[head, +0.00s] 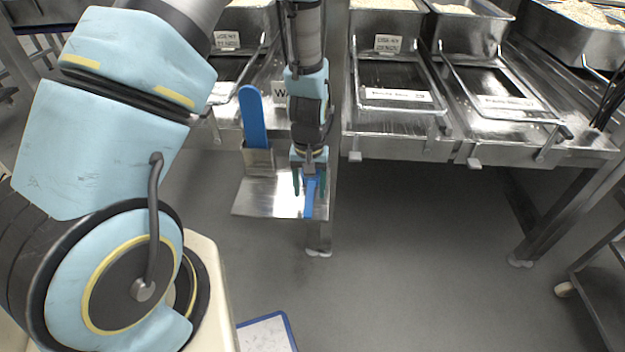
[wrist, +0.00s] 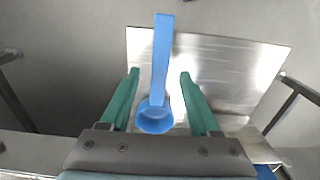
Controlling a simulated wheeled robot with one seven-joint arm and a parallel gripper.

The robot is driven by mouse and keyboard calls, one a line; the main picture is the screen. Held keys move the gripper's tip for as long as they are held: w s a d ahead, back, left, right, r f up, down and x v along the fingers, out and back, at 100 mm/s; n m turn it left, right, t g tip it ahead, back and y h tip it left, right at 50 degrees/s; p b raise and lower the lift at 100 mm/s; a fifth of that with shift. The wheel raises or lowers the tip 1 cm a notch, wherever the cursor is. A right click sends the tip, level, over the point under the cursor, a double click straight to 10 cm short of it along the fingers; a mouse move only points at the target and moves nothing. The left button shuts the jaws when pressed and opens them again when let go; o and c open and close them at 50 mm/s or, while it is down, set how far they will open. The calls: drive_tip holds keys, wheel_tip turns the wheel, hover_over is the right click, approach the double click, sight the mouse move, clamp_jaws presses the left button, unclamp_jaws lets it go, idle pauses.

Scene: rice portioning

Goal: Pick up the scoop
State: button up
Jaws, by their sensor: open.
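The blue scoop (wrist: 161,62) shows in the wrist view with its round bowl near my gripper's base and its handle running away toward the top. In the head view the scoop (head: 309,198) is partly hidden by the fingers and appears over the metal shelf (head: 262,196). My gripper (head: 310,187) points down there. Its two green fingers are apart, one on each side of the scoop, with visible gaps in the wrist view (wrist: 159,75). I cannot tell how far the fingertips are from the shelf surface.
A larger blue paddle-like tool (head: 252,116) stands upright in a metal holder (head: 259,161) left of my gripper. Steel counters with framed, labelled stations (head: 398,95) and bins of grain (head: 581,14) lie behind. A blue-edged board (head: 267,334) is low in front.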

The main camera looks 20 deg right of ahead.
drive_tip(key=shift+f, duration=1.4)
clamp_jaws()
